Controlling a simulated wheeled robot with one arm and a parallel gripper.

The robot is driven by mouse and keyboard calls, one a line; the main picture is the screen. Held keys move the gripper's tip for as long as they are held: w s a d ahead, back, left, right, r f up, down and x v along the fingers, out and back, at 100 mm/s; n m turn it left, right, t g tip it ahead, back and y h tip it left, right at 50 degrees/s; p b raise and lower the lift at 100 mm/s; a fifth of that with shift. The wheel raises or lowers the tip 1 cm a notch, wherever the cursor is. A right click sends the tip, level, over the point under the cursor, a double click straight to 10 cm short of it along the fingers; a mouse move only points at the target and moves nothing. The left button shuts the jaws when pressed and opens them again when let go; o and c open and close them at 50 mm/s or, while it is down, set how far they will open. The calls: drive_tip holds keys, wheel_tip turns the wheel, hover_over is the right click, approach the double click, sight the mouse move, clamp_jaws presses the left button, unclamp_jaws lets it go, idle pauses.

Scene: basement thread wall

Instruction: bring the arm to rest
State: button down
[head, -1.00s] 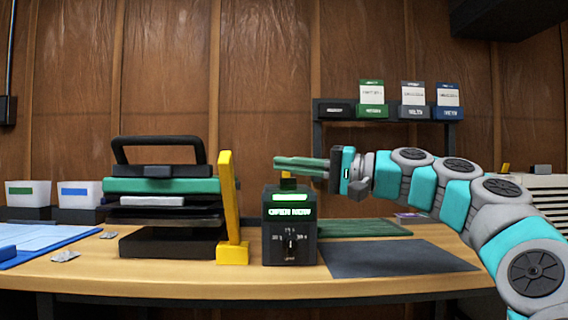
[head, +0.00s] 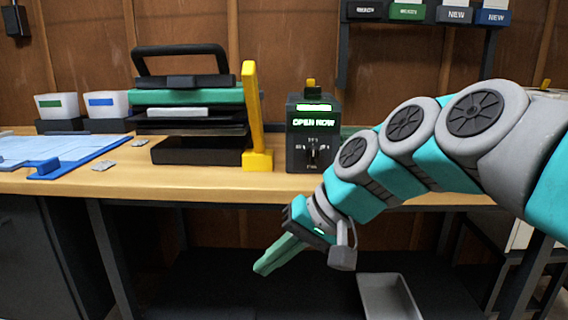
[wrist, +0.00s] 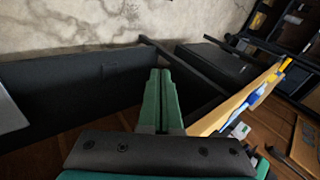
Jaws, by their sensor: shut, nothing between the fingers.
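My gripper (head: 265,266) hangs in front of the bench, below the level of its top, pointing down and to the left. Its two green fingers are together with nothing between them. They also show side by side in the wrist view (wrist: 161,100). My arm comes in from the right and slants down across the right part of the bench, hiding the bench top there.
The wooden bench (head: 215,184) carries a black timer box (head: 311,152) with a lit green display, a yellow lever (head: 254,115) and a black-and-green press (head: 190,97). A blue clipboard (head: 75,160) lies at left. A grey tray (head: 388,297) sits low under the bench.

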drive_tip(key=s+d+f+g+h+p, duration=0.3)
drive_tip(key=s+d+f+h, duration=0.4)
drive_tip(key=s+d+f, duration=0.9)
drive_tip(key=s+d, duration=0.1)
drive_tip(key=s, duration=0.2)
drive_tip(key=shift+s+d+f+h, duration=0.15)
drive_tip(key=shift+s+f+h, duration=0.1)
drive_tip(key=shift+s+h, duration=0.15)
